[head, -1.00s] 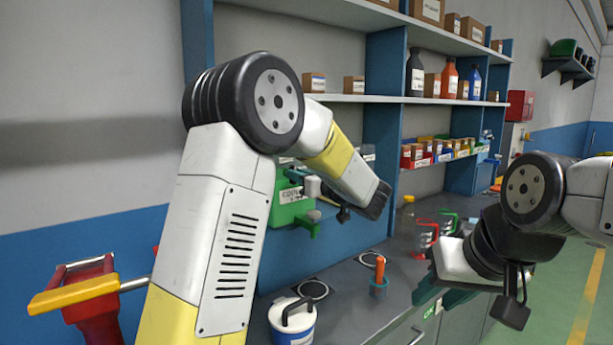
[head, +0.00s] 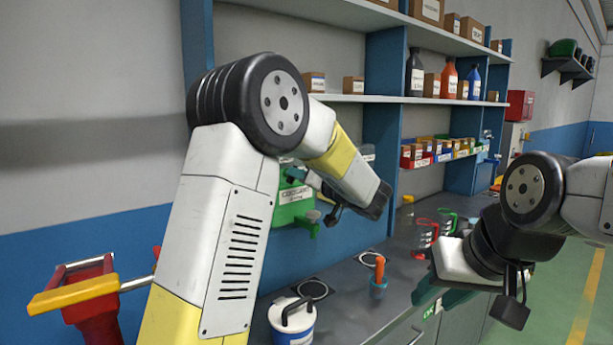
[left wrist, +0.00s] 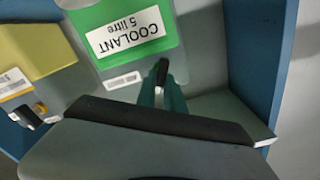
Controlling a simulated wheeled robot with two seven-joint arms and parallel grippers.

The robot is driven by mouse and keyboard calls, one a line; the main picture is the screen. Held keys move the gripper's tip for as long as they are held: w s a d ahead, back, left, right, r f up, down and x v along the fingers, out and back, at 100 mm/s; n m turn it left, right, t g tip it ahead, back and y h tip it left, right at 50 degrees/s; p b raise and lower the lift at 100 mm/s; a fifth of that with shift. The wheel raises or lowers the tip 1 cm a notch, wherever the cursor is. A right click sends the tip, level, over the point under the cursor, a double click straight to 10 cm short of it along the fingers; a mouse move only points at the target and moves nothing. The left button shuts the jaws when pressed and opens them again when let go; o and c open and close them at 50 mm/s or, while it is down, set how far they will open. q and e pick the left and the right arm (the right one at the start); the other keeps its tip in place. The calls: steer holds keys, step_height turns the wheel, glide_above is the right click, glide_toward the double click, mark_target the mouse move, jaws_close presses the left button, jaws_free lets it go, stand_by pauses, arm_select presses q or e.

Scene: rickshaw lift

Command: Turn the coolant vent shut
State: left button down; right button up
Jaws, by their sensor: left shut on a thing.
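The green coolant canister (head: 292,212) with a white label stands in the rack behind my left forearm. In the left wrist view the canister (left wrist: 118,75) appears upside down, its label reading "COOLANT 5 litre". My left gripper (left wrist: 164,82) has its teal fingers nearly together at the canister's edge, closed on a small dark piece, the coolant vent (left wrist: 162,70). The fingers hide most of the vent, so its angle cannot be read. In the head view my left forearm partly covers the canister.
Shelves (head: 420,101) with bottles and boxes rise behind. A red holder with a yellow handle (head: 75,295) is at lower left.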

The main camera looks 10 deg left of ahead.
arm_select(q)
steer(key=m, duration=1.1)
steer(key=shift+d+f, duration=0.15)
steer(key=shift+f, duration=0.15)
steer(key=shift+m, duration=0.5)
steer(key=c, duration=1.4)
jaws_free()
steer(key=shift+c, duration=0.2)
steer(key=v, duration=0.7)
steer(key=shift+s+d, duration=0.25)
steer(key=shift+d, duration=0.1)
